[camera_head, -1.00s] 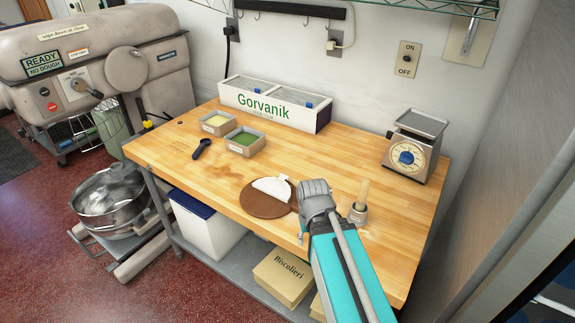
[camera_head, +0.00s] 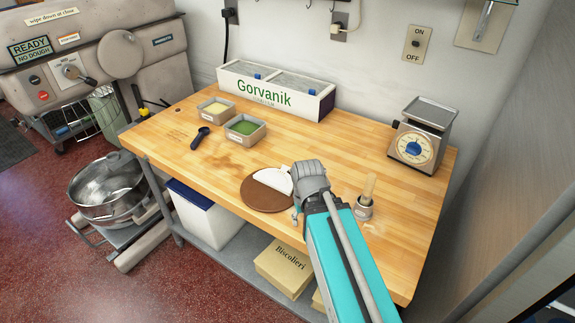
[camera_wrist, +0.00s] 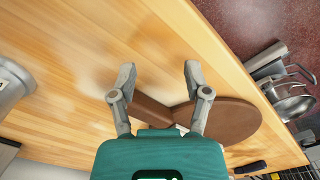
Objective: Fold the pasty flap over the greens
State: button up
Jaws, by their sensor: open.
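The pasty dough (camera_head: 272,179) is a pale half-round shape on a brown round board (camera_head: 262,202), on its far side, with its straight edge towards the near side. I cannot make out a separate flap or any greens on it. My gripper (camera_head: 310,178) is at the right edge of the dough and board and hides part of them. In the wrist view my gripper (camera_wrist: 160,75) is open, its two fingers spread above the tabletop. The board (camera_wrist: 230,120) and its handle show beyond the fingers. Only a sliver of pale dough shows there, mostly hidden by my gripper body.
On the wooden table (camera_head: 330,150) stand a green-filled tub (camera_head: 245,138), a pale-filled tub (camera_head: 215,117), a Gorvanik bin (camera_head: 270,98), a dark scoop (camera_head: 200,138) and a scale (camera_head: 418,145). A small pot with a brush (camera_head: 363,209) stands close right of my gripper.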

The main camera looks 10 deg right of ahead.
aim_at(286, 167)
jog(key=shift+o, duration=0.6)
jog(key=shift+w+r, duration=0.1)
jog(key=shift+w, duration=0.05)
jog(key=shift+w+r+p, duration=0.2)
jog(key=shift+w+p, duration=0.05)
jog(key=shift+p, duration=0.05)
jog(key=w+r+m+p, duration=0.4)
jog(key=w+r+p, duration=0.3)
jog(key=w, duration=0.4)
jog(key=w+r+m+p, duration=0.5)
jog(key=w+r+p, duration=0.2)
jog(key=w, duration=0.5)
jog(key=shift+w+a, duration=0.15)
jog(key=shift+a, duration=0.15)
jog(key=shift+f, duration=0.2)
notch_tip(286, 167, down, 14)
jog(key=b, duration=1.4)
jog(key=shift+r, duration=0.25)
